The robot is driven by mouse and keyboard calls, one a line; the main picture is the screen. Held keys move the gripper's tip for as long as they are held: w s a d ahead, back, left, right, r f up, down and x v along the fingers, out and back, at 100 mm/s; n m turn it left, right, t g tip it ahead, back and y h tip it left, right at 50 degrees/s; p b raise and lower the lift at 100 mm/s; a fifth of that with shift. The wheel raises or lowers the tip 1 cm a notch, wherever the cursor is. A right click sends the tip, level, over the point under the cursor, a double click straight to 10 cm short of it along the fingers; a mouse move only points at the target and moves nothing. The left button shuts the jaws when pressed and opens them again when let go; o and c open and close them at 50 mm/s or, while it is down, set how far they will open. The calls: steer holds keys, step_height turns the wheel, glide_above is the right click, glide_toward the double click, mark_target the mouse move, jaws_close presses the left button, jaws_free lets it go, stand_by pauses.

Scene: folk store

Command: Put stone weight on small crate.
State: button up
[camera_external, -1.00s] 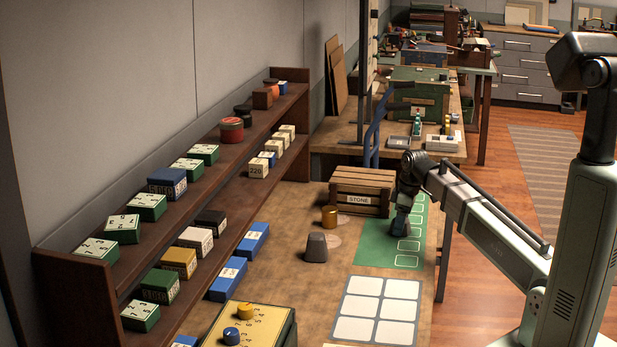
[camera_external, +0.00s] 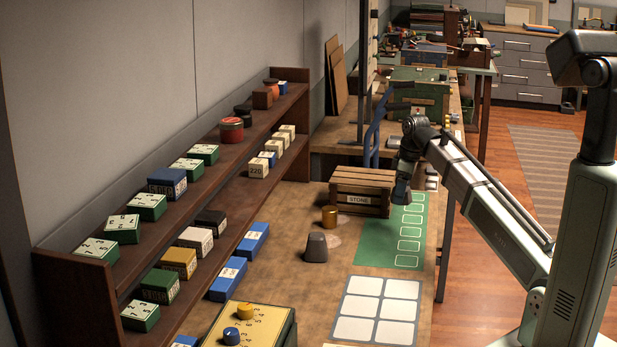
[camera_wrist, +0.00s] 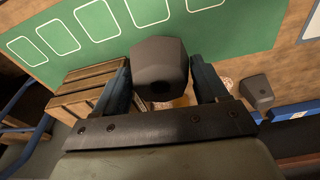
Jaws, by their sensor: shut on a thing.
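My gripper (camera_external: 404,172) is raised above the green mat (camera_external: 395,240), just right of the small crate (camera_external: 362,190) in the external view. In the wrist view my gripper (camera_wrist: 160,75) is shut on a dark grey stone weight (camera_wrist: 160,62), its blocky body between the two fingers. The wooden slatted crate, labelled STONE, stands on the table; part of it shows in the wrist view (camera_wrist: 85,92), left of the fingers. A second grey tapered weight (camera_external: 316,248) stands on the table; it also shows in the wrist view (camera_wrist: 257,91).
A brass cylinder (camera_external: 329,216) stands in front of the crate. A white-panelled mat (camera_external: 375,310) lies nearer the camera. Shelves (camera_external: 200,165) with several boxes line the left wall.

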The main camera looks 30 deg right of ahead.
step_height(320, 180, up, 11)
glide_above(361, 176)
steer(key=shift+n, duration=0.6)
steer(key=shift+s+d+f, duration=0.1)
steer(key=shift+d+f, duration=0.05)
steer(key=shift+f, duration=2.4)
steer(key=shift+s+d+f, duration=0.1)
steer(key=shift+d+f, duration=0.05)
steer(key=shift+f, duration=2.35)
steer(key=shift+f, duration=0.15)
steer(key=o, duration=1.4)
steer(key=r, duration=0.4)
steer(key=d+r, duration=0.1)
steer(key=r, duration=0.3)
steer(key=s+r, duration=0.1)
steer(key=r, duration=0.3)
steer(key=shift+s+d+r, duration=0.1)
steer(key=shift+d, duration=0.05)
